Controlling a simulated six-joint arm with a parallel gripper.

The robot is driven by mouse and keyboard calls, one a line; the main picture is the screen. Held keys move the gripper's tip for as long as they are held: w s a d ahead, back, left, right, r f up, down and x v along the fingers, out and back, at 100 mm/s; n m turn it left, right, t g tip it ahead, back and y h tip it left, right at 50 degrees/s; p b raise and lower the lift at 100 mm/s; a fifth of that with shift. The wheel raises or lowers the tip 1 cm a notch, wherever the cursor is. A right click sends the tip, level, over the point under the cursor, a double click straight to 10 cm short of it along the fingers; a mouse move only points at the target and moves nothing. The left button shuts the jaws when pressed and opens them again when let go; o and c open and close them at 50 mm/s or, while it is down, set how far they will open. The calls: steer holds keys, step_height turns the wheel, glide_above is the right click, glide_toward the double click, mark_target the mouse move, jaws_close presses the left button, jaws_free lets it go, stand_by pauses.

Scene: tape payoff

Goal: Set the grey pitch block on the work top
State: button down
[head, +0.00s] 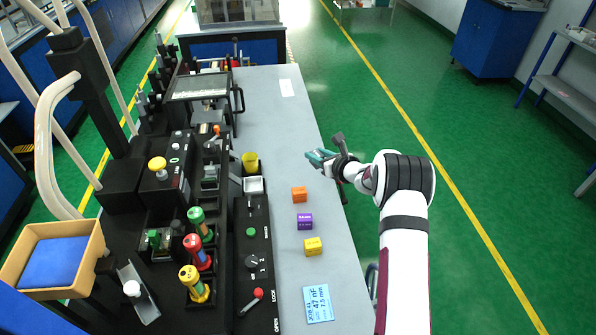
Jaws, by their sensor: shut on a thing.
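My gripper (321,158) is over the right edge of the grey work top (268,110), reaching in from the right. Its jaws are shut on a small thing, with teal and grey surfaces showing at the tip. The held thing is too small and too covered to make out clearly. No grey block stands out on the work top, and I take the held thing to be the grey pitch block. An orange block (299,195), a purple block (305,222) and a yellow block (313,246) stand in a row on the work top, nearer than the gripper.
A blue job card (318,303) lies at the near end of the work top. The black machine (120,185), with knobs, levers and coloured spools, fills the left side. A pale square part (253,185) sits on its panel. The far work top is mostly clear.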

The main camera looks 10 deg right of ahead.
glide_above(298, 177)
step_height(298, 177, down, 3)
steer(key=shift+s+d+f, duration=0.1)
steer(key=shift+f, duration=0.05)
step_height(298, 177, down, 4)
steer(key=shift+f, duration=0.15)
steer(key=c, duration=0.6)
jaws_free()
steer(key=shift+o, duration=0.2)
